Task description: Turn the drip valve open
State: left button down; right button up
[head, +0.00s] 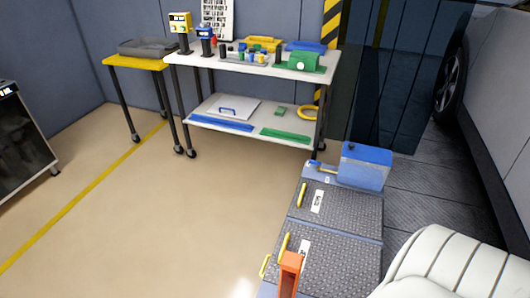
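I cannot make out a drip valve for certain. A blue and translucent tank (363,168) stands at the far end of the grey patterned floor plates, right of the middle. A small blue and yellow part (321,166) sticks out at its left side, too small to tell whether it is a valve or how it is turned. Neither of my grippers shows in the head view.
A white two-shelf cart (225,68) with tools and small devices stands at the back, beside a yellow side table (137,63). Patterned plates (340,215) with yellow handles lie at right. An orange post (289,272) stands in front. The beige floor at left is clear.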

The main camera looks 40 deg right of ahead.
aim_at(319, 164)
jog(key=i+j+u, duration=0.1)
jog(key=i+j, duration=0.25)
jog(key=i+j+u, duration=0.1)
jog(key=i+j, duration=0.2)
jog(key=i, duration=0.25)
jog(key=i+j+u, duration=0.15)
jog(key=i, duration=0.3)
jog(key=i+l+z, duration=0.15)
jog(key=i+z, duration=0.3)
jog(key=i+l+z, duration=0.1)
jog(key=z, duration=0.3)
jog(key=i+j+z, duration=0.15)
jog(key=i+z, duration=0.3)
jog(key=i+j+z, duration=0.2)
jog(key=i+z, duration=0.2)
jog(key=k, duration=0.05)
